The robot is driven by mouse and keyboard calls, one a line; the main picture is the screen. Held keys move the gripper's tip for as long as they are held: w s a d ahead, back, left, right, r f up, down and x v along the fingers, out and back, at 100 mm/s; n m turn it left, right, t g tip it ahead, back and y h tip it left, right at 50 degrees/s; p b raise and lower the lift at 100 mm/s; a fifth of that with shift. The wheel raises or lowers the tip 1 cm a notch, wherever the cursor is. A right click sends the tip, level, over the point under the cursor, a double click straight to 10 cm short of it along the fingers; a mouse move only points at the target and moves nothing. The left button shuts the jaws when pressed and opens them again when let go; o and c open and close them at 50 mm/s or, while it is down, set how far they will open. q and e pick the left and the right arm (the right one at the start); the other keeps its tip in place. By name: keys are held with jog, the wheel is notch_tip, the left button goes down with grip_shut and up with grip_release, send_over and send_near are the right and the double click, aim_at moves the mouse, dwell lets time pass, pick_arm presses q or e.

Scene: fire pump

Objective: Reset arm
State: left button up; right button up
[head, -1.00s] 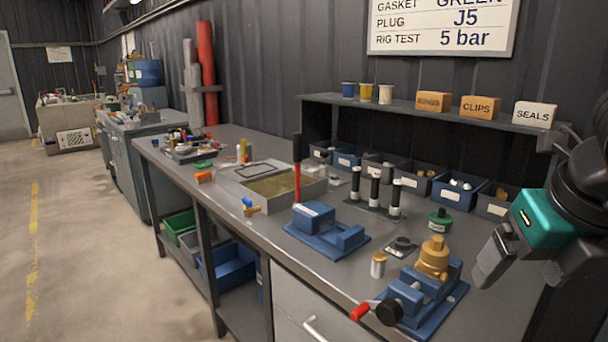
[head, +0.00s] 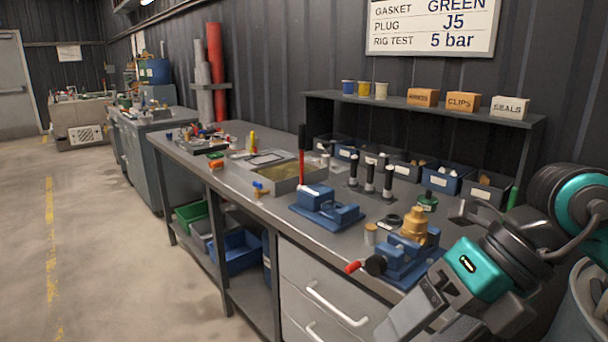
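My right arm comes in from the right. Its gripper (head: 412,312) hangs at the lower right, in front of the bench's near edge and apart from the bench things. I cannot make out whether its fingers are apart or together. My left gripper is not in view. A brass pump part (head: 414,226) sits in a blue vise (head: 408,258) with a red-tipped handle, just behind the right gripper. Part of the vise's near side is hidden by the gripper.
A second blue vise (head: 326,206) stands on the workbench (head: 262,210). A metal tray (head: 277,180), black-topped posts (head: 370,178) and parts bins (head: 446,184) lie behind. Drawers (head: 322,300) face the open floor (head: 130,250). A grey container (head: 577,312) is at the lower right.

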jog(key=s+a+r+m+g+y, duration=0.1)
jog(key=a+r+m+g+y, duration=0.3)
jog(key=a+y, duration=0.65)
jog(key=w+d+f+m+t+h+p, duration=0.1)
jog(key=w+d+f+m+t+h, duration=0.5)
jog(key=m+t, duration=0.55)
jog(key=w+d+f+m+t+h+p, duration=0.15)
jog(key=w+d+f+m+t, duration=0.25)
jog(key=f+m+t, duration=0.55)
jog(key=s+d+f+m+g+h, duration=0.2)
jog(key=s+f+m+g+h, duration=0.1)
jog(key=f, duration=0.7)
jog(key=s+d+f+m+g+h, duration=0.3)
jog(key=s+f+m+h, duration=0.2)
jog(key=s+f+m, duration=0.3)
notch_tip(320, 180, down, 3)
jog(key=shift+s+f+b, duration=0.1)
jog(key=shift+s+b, duration=0.2)
jog(key=shift+s, duration=0.6)
jog(key=shift+w+d, duration=0.1)
jog(key=shift+c, duration=0.5)
